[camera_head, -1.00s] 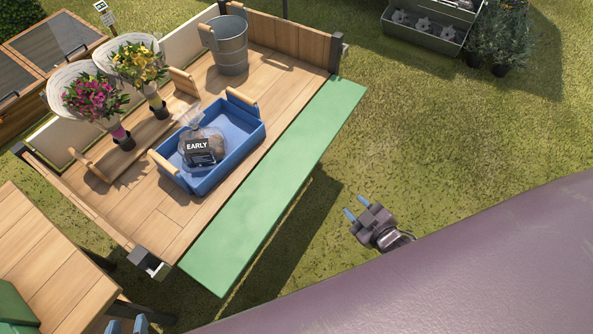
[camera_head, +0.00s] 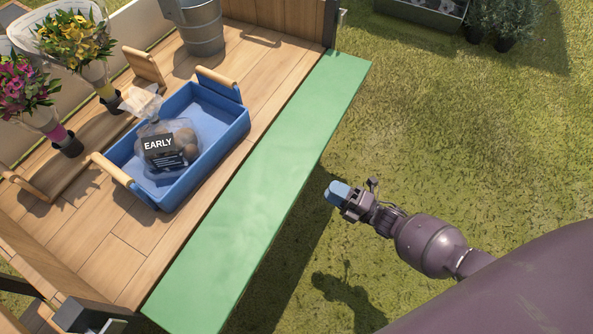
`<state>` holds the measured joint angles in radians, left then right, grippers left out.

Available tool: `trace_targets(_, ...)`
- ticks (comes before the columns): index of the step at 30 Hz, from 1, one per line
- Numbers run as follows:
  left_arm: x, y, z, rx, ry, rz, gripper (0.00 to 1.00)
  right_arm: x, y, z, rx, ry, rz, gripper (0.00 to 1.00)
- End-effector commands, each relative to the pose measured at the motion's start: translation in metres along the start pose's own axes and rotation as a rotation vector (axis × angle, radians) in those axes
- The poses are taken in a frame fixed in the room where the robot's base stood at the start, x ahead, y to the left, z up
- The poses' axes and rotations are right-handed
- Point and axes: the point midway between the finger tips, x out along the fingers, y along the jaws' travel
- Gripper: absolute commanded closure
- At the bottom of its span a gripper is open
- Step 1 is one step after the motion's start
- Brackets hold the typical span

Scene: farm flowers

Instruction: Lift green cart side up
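The green cart side (camera_head: 262,200) is a long flat panel along the cart's right edge. It is folded down, sticking outward from the wooden cart bed (camera_head: 107,250) over the grass. My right gripper (camera_head: 338,193) is just right of the panel's outer edge, around the middle of its length, with blue fingertips pointing left toward it. A small gap shows in the picture between the fingertips and the panel. The fingers overlap from this angle, so their opening is unclear. My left gripper is not in view.
A blue crate (camera_head: 237,128) holding a bag labelled EARLY (camera_head: 170,150) stands on the bed near the panel. Yellow flowers (camera_head: 75,38), pink flowers (camera_head: 22,88) and a metal bucket (camera_head: 200,27) stand farther back.

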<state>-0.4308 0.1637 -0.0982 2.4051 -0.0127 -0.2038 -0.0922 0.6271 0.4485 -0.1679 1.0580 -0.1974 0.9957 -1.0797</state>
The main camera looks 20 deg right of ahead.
Motion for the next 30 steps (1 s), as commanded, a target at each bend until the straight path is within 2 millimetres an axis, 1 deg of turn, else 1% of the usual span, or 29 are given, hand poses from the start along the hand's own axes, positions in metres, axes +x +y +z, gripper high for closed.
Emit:
trace_targets(1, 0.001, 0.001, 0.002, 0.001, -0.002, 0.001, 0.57, 0.000, -0.004, 0.001, -0.010, 0.008, 0.004, 0.63)
trace_targets(5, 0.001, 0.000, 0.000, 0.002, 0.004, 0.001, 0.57, 0.007, -0.003, 0.003, -0.025, 0.016, 0.015, 0.63)
trace_targets(7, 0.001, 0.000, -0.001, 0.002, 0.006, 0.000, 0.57, 0.015, -0.001, 0.003, -0.026, 0.016, 0.017, 0.63)
trace_targets(11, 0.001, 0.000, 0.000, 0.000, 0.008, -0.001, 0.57, 0.033, -0.001, 0.002, -0.025, 0.017, 0.017, 0.63)
trace_targets(15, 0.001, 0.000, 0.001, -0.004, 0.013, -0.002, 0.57, 0.057, -0.001, 0.002, -0.024, 0.016, 0.016, 0.63)
trace_targets(21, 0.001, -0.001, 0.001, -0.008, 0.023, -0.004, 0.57, 0.088, -0.001, 0.001, -0.023, 0.016, 0.015, 0.63)
trace_targets(24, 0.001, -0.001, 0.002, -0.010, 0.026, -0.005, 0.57, 0.099, -0.001, 0.001, -0.022, 0.014, 0.014, 0.63)
trace_targets(30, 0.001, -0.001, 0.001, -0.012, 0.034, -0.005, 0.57, 0.110, -0.001, 0.001, -0.023, 0.014, 0.014, 0.63)
